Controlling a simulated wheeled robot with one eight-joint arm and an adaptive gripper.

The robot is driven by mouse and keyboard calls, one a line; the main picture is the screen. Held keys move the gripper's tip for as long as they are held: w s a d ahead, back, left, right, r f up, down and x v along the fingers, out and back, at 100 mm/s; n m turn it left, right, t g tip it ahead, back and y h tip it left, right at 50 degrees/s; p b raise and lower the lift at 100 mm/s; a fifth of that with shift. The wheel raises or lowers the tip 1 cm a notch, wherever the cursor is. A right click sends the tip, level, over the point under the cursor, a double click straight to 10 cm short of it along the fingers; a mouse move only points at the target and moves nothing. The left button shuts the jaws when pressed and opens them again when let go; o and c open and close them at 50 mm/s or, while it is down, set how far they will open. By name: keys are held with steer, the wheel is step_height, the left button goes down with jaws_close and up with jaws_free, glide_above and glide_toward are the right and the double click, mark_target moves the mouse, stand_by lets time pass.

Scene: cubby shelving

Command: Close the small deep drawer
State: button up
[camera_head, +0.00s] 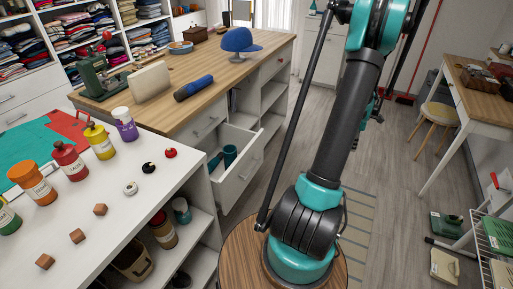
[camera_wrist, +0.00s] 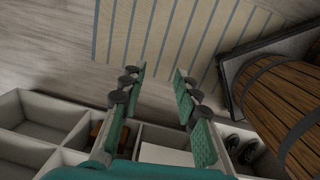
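A white drawer (camera_head: 240,174) stands pulled out from the wood-topped counter in the head view. Its front has a small handle, and teal items (camera_head: 229,156) lie inside. It is the only drawer I see open; the frames do not confirm that it is the small deep one. My gripper (camera_wrist: 160,74) shows in the wrist view with its two teal-padded fingers spread apart and nothing between them. The gripper end is outside the head view, where only my arm shows. I cannot see the open drawer clearly in the wrist view.
A white open-shelved unit (camera_head: 188,183) with bottles and small blocks on top stands left of the drawer. The counter (camera_head: 222,68) holds a blue cap (camera_head: 240,41). In the wrist view, a striped rug (camera_wrist: 185,30), white compartments (camera_wrist: 38,118) and a wooden barrel (camera_wrist: 285,105) lie around my gripper.

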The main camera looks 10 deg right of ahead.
mark_target(260, 139)
steer(key=w+a+m, duration=0.1)
steer(key=a+m, duration=0.1)
steer(key=w+a+m, duration=0.2)
steer(key=m, duration=0.1)
steer(key=w+a+r+m+t, duration=0.1)
steer(key=a+m, duration=0.2)
steer(key=shift+w+a+y, duration=0.1)
steer(key=shift+w+y, duration=0.15)
steer(key=shift+y, duration=0.15)
jaws_close()
steer(key=w+a+r+m+t+y, duration=0.1)
steer(key=w+a+r+m+y, duration=0.15)
steer(key=a+m, duration=1.1)
steer(key=w+a+r+m+t+y, duration=0.15)
steer(key=w+a+m, duration=0.25)
steer(key=a+m, duration=1)
steer(key=shift+m+g, duration=0.35)
steer(key=shift+m, duration=0.3)
steer(key=shift+w+a+f, duration=0.75)
steer(key=shift+w+f, duration=0.15)
steer(key=shift+f, duration=0.6)
steer(key=shift+w+a+f, duration=0.8)
steer(key=shift+w+f, duration=0.05)
steer(key=shift+f, duration=0.6)
steer(key=shift+w+a+f, duration=0.75)
steer(key=shift+w+f, duration=0.15)
steer(key=shift+f, duration=0.6)
